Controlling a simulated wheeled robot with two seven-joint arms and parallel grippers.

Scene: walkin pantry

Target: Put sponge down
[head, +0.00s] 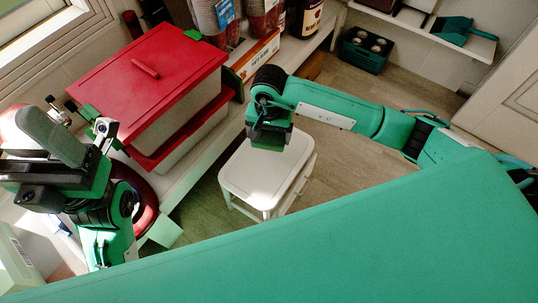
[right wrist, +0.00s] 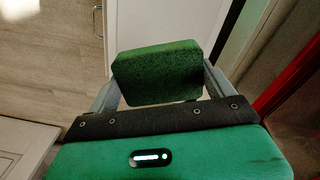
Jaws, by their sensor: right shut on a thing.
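My right gripper (head: 268,140) hangs over the white stool (head: 248,180) in the head view. In the right wrist view, its two grey fingers are shut on a dark green sponge (right wrist: 157,72), one at each end. The gap between sponge and stool top cannot be judged. In the head view the sponge is hard to tell from the dark gripper. My left gripper (head: 82,128) is at the left, near the red-lidded bin; its jaw opening is unclear.
A bin with a red lid (head: 145,75) stands on a low shelf left of the stool. Stacked cups (head: 216,18) and a bottle (head: 306,16) are at the back. A dark green crate (head: 366,50) stands at the back right. Floor around the stool is clear.

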